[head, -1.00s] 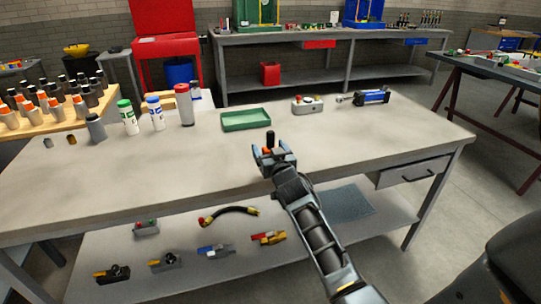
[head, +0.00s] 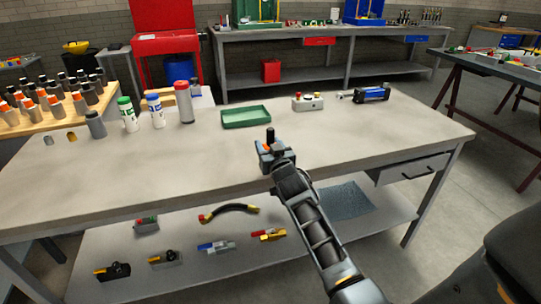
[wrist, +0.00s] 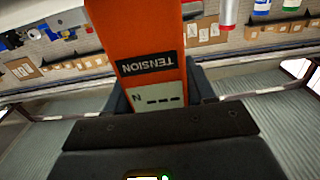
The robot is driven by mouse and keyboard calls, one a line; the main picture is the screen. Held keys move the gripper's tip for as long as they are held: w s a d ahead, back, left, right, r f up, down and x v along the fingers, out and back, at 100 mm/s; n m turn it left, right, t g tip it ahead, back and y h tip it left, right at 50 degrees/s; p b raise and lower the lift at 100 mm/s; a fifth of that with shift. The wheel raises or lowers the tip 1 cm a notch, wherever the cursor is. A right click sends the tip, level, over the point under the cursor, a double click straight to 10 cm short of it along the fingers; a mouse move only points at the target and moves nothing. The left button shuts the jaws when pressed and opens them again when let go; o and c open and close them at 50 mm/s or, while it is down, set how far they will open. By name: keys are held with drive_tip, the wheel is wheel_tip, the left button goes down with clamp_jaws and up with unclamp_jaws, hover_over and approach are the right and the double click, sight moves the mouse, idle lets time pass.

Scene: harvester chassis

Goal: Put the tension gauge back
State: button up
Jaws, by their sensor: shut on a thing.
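The tension gauge is an orange block with a black TENSION label and a small display marked N with dashes; it fills the middle of the wrist view (wrist: 150,35). In the head view only a bit of its orange body (head: 268,147) shows, with a dark knob-like end above it. My gripper (head: 274,155) is shut on the gauge and holds it over the front part of the grey workbench (head: 180,165). The gripper hides most of the gauge in the head view. In the wrist view the label reads upside down.
On the bench stand a green tray (head: 246,123), a grey device with a red knob (head: 308,105), a blue-and-black cylinder device (head: 372,97) and several bottles (head: 184,104) at left. A lower shelf (head: 210,272) holds several tools. The bench's middle and right front are clear.

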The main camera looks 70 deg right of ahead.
drive_tip(key=shift+c, duration=0.7)
drive_tip(key=shift+r, duration=0.1)
drive_tip(key=shift+r, duration=0.15)
